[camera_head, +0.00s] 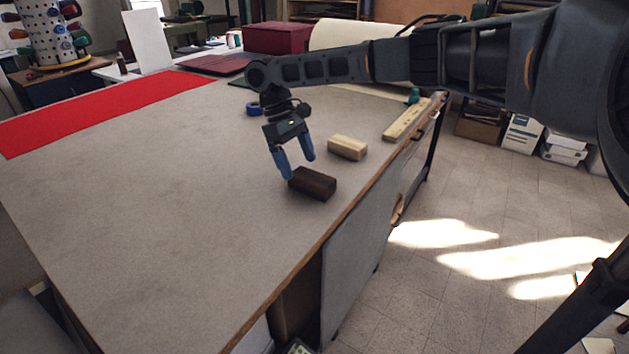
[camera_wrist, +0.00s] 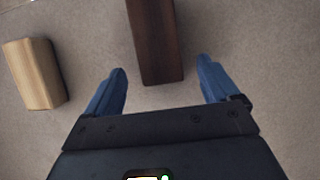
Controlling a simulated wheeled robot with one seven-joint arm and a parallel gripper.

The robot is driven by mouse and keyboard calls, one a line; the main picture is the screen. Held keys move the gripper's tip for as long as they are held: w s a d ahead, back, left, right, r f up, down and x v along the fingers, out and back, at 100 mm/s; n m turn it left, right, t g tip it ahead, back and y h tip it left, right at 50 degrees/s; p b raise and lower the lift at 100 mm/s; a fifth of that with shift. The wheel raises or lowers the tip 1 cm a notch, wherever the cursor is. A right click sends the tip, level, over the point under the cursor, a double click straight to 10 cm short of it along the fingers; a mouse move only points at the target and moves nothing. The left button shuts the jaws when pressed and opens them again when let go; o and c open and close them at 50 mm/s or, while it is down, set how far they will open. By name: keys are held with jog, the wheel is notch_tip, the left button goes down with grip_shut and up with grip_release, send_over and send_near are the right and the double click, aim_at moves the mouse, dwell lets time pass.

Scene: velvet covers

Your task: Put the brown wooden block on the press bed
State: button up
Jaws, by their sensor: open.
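The brown wooden block (camera_head: 314,183) is dark and lies flat on the grey table, near its right edge. It also shows in the wrist view (camera_wrist: 155,42), ahead of and between my two blue fingers. My gripper (camera_head: 299,167) is open and empty, with its fingertips just above and behind the block in the head view. In the wrist view my gripper (camera_wrist: 162,92) has its fingers to either side of the block's near end, with a gap on each side. I cannot make out a press bed for certain.
A pale wooden block (camera_head: 347,147) lies close by; it also shows at left in the wrist view (camera_wrist: 34,74). A long wooden strip (camera_head: 407,120) and a blue ring (camera_head: 253,109) lie farther back. Red cloth (camera_head: 110,108) covers the far left. The table's left middle is clear.

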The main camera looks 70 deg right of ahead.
aim_at(304, 173)
jog(key=shift+p+x, duration=0.35)
jog(key=shift+x, duration=1.75)
jog(key=shift+s+r, duration=0.1)
jog(key=shift+s, duration=0.05)
jog(key=c, duration=1.2)
jog(key=shift+r, duration=0.15)
